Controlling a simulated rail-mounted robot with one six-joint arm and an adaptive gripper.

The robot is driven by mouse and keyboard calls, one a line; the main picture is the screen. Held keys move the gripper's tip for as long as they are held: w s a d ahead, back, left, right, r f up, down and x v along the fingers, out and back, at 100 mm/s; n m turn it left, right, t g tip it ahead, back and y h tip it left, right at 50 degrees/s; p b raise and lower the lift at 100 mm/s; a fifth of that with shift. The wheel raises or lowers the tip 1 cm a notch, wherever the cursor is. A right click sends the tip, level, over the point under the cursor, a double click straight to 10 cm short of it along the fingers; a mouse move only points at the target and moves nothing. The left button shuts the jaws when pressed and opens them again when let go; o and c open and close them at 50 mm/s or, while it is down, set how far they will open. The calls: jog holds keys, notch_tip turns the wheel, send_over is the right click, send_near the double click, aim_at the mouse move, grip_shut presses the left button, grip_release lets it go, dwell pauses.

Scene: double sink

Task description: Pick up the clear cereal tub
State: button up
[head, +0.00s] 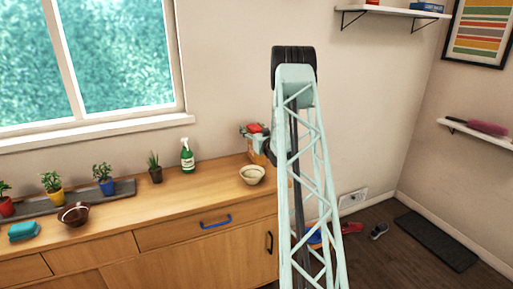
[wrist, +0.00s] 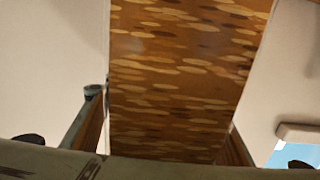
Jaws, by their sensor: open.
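I cannot make out the clear cereal tub in either view. My gripper (wrist: 164,153) shows only as two dark tips at the lower left and lower right edges of the wrist view. The tips are far apart, with nothing seen between them.
A wooden counter (head: 130,215) holds a cream bowl (head: 252,175), a green spray bottle (head: 187,157), a brown bowl (head: 74,214), a teal cloth (head: 24,231) and several potted plants. A red-topped item (head: 254,128) is partly behind my arm. Shoes (head: 378,231) lie on the floor.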

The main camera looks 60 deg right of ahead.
dwell(0.6)
jog(key=c, duration=1.5)
jog(key=shift+r, duration=0.1)
jog(key=shift+r+p, duration=0.7)
jog(key=shift+r, duration=4.25)
grip_shut()
jog(key=shift+d, duration=0.1)
